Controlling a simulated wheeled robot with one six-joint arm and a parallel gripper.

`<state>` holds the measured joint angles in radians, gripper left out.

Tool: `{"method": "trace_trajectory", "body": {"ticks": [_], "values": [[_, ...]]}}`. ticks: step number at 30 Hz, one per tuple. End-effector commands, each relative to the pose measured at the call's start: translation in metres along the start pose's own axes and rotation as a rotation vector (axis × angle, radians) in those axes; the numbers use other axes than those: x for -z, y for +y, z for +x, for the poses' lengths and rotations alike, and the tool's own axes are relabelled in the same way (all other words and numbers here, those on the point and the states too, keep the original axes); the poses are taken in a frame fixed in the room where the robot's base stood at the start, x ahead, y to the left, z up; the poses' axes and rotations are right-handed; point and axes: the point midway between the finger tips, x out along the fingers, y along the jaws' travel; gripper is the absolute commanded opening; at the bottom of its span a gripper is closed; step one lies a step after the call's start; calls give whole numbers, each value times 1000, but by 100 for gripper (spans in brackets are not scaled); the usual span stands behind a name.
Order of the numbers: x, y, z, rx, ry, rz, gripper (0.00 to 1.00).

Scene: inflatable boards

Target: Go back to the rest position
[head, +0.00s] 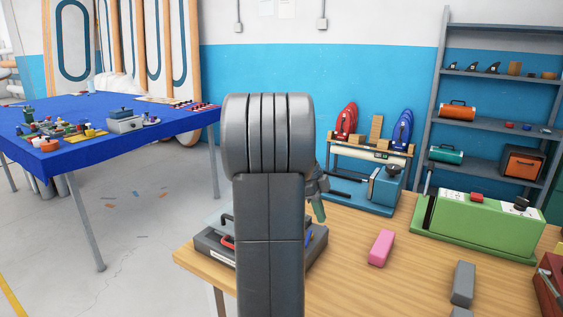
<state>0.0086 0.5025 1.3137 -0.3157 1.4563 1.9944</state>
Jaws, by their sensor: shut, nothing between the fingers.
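My arm stands upright in the middle of the head view and covers part of the wooden workbench (350,285). My gripper (318,208) shows only in part, at the right edge of the arm, above the bench. It is shut with nothing seen in it; most of it is hidden behind the arm. A dark tray (213,246) with a red-handled item lies on the bench, partly hidden by the arm. A pink block (381,248) lies to the right of the gripper.
A grey block (463,284) lies at the front right. A green machine (475,228) and a blue machine (381,186) stand along the bench's back. A shelf (480,76) stands at right. A blue-covered table (120,153) with small parts is at left, with open floor between.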

Motion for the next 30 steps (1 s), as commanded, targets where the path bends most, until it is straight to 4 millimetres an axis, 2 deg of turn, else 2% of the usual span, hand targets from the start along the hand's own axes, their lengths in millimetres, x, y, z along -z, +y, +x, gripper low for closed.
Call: {"method": "trace_trajectory", "body": {"ticks": [2, 4, 30], "values": [[0, 0, 18, -4, 2, 0, 0], [1, -4, 16, 12, -10, -52, 0], [-2, -40, 51, 225, -75, -736, 0]]}}
